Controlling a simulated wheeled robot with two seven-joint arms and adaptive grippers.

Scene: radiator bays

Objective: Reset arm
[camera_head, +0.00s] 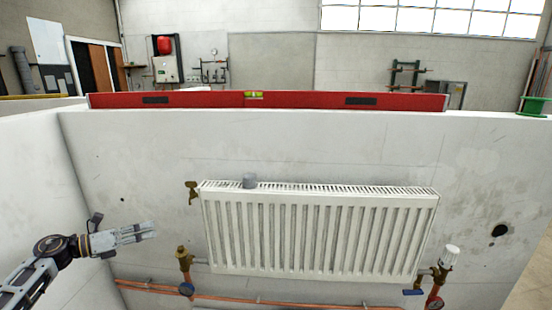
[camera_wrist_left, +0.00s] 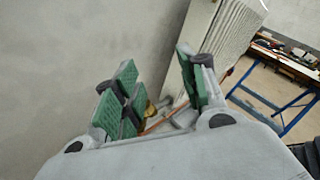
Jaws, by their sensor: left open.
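My left gripper (camera_head: 146,232) comes in from the left in the head view, in front of the bay wall and left of the radiator, apart from it. In the left wrist view its green-padded fingers (camera_wrist_left: 160,98) stand apart with nothing held between them. The white radiator (camera_head: 315,232) hangs on the grey wall; part of it also shows in the left wrist view (camera_wrist_left: 228,35). A small grey cylinder (camera_head: 250,181) sits on the radiator's top grille. My right gripper is not in view.
A red spirit level (camera_head: 300,101) lies along the wall top. A brass valve (camera_head: 183,256) and a white-headed valve (camera_head: 450,256) flank the radiator. Copper pipes (camera_head: 270,302) run below. A blue-legged workbench (camera_wrist_left: 268,92) stands at right in the wrist view.

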